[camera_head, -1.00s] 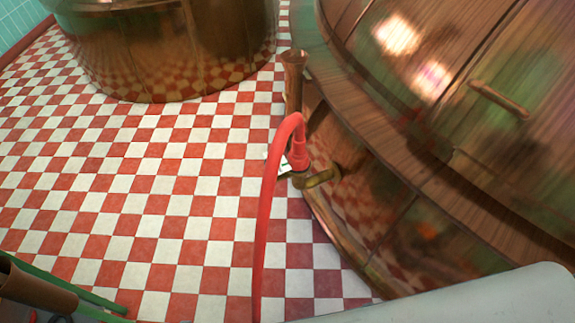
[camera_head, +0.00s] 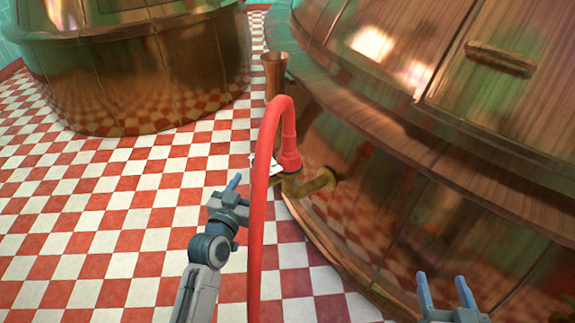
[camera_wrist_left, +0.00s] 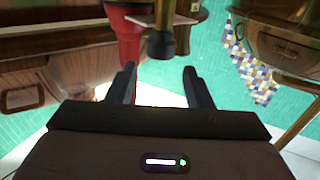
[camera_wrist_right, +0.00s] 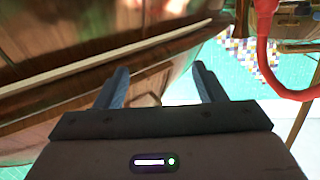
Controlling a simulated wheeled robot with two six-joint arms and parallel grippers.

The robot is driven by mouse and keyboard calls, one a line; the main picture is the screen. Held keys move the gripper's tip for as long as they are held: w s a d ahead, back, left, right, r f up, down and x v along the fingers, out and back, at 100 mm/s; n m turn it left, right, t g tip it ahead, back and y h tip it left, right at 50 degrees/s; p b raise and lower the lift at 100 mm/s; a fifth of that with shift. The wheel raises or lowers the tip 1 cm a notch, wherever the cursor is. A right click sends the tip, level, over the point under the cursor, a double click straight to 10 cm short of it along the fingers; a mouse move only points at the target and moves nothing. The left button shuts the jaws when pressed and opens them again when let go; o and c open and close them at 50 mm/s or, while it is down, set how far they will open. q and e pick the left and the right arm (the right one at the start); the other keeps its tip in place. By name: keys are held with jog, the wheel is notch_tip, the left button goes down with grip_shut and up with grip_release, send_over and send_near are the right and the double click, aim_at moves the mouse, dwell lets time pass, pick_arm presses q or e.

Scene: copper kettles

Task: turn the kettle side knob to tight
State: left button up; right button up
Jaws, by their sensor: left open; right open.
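The big copper kettle (camera_head: 470,130) fills the right of the head view. A brass pipe fitting (camera_head: 318,183) comes out of its side and carries a red hose connector (camera_head: 289,155). A small white piece (camera_head: 262,166) shows beside the fitting, partly behind the hose; I cannot tell if it is the knob. My left gripper (camera_head: 235,184) is open and empty, left of the hose and fitting. In the left wrist view, a dark rounded end on a brass stem (camera_wrist_left: 168,42) lies just beyond the open fingers. My right gripper (camera_head: 445,284) is open and empty in front of the kettle.
The red hose (camera_head: 255,245) arches down between my left gripper and the kettle. A second copper kettle (camera_head: 150,80) stands at the back left. A copper funnel-topped pipe (camera_head: 274,72) rises behind the hose. The red-and-white checkered floor (camera_head: 90,240) is clear at left.

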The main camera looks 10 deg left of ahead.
aim_at(262, 159)
pick_arm(q)
jog(key=w, duration=0.6)
jog(key=w+d, duration=0.1)
jog(key=w, duration=0.2)
jog(key=shift+w+f+b, duration=0.1)
jog(key=shift+w+b, duration=0.1)
jog(key=shift+b, duration=0.1)
jog(key=shift+w+d, duration=0.1)
jog(key=shift+w, duration=0.3)
pick_arm(e)
jog(key=r+t, duration=0.1)
jog(key=r, duration=0.1)
jog(key=w+r+t, duration=0.1)
jog(key=shift+w+d+r, duration=0.1)
jog(key=shift+w+r, duration=0.05)
jog(key=shift+r, duration=0.25)
pick_arm(q)
jog(key=c, duration=0.7)
